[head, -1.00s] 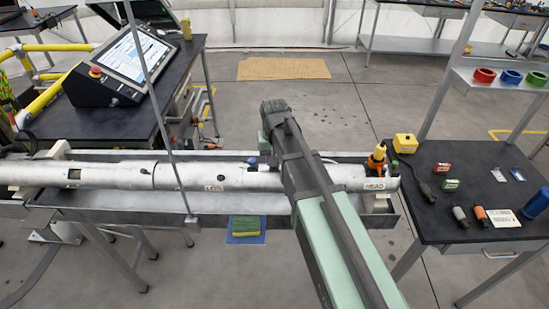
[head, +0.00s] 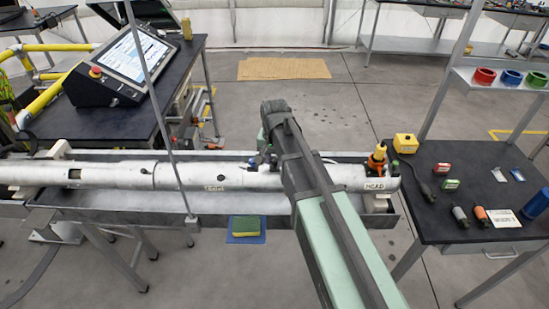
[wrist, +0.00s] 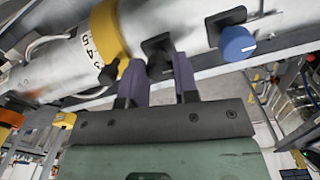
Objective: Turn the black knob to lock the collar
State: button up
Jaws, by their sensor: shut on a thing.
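The long silvery tube (head: 110,175) lies across its tray in the head view. In the wrist view, the yellow collar (wrist: 107,30) with printed numbers sits around the tube (wrist: 185,22). The black knob (wrist: 158,50) is on the tube just right of the collar. My gripper (wrist: 158,66) is at the knob, one finger on either side, shut on it. The fingertips partly cover the knob, so its exact angle is unclear. In the head view my arm hides the collar and knob.
A blue knob (wrist: 237,42) on a black mount sticks out of the tube, right of my fingers. A smaller black part (wrist: 108,73) lies close to the left finger. A dark table (head: 470,185) with small parts stands right of the tube; a console (head: 130,62) stands at left.

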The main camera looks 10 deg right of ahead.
aim_at(274, 160)
jog(key=o, duration=0.9)
jog(key=shift+o, duration=0.2)
notch_tip(274, 160, up, 11)
jog(key=p, duration=1.1)
jog(key=shift+f, duration=0.1)
